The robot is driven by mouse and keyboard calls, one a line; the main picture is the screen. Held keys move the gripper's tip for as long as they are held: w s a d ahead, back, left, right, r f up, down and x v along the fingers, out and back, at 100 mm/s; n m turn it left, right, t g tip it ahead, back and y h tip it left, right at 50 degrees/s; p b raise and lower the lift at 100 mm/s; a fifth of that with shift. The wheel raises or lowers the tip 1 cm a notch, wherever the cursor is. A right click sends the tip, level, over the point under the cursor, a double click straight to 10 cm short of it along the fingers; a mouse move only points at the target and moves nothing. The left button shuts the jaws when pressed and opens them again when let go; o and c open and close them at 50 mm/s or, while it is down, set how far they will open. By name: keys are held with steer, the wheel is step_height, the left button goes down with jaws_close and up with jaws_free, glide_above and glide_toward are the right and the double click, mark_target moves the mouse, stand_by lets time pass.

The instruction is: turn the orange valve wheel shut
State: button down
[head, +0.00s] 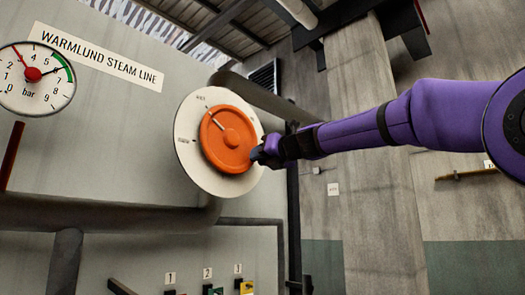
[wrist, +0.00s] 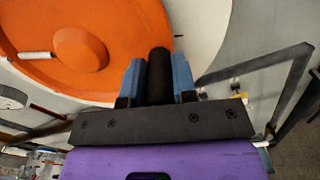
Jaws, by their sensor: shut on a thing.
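The orange valve wheel (head: 232,138) sits on a round pale dial plate (head: 188,150) on the grey wall in the head view. A white pointer line on the wheel aims up and left. My gripper (head: 264,155) is at the wheel's right edge. In the wrist view the orange wheel (wrist: 80,45) fills the upper left. There, the blue fingers of my gripper (wrist: 158,78) are shut on a black handle (wrist: 160,68) at the wheel's rim. The handle's join to the wheel is hard to see. The dial's lettering is too small to read.
A thick pipe (head: 110,213) runs below the wheel. Small numbered tags (head: 208,273) are lower down.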

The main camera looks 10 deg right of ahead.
steer(key=shift+s+a+f+m, duration=0.25)
steer(key=shift+a+f+m, duration=0.1)
steer(key=shift+f+m, duration=0.4)
steer(key=shift+s+a+f, duration=0.15)
steer(key=shift+a+f, duration=0.1)
steer(key=c, duration=0.9)
jaws_free()
steer(key=v, duration=1)
steer(key=shift+s+d, duration=0.25)
steer(key=shift+s, duration=0.1)
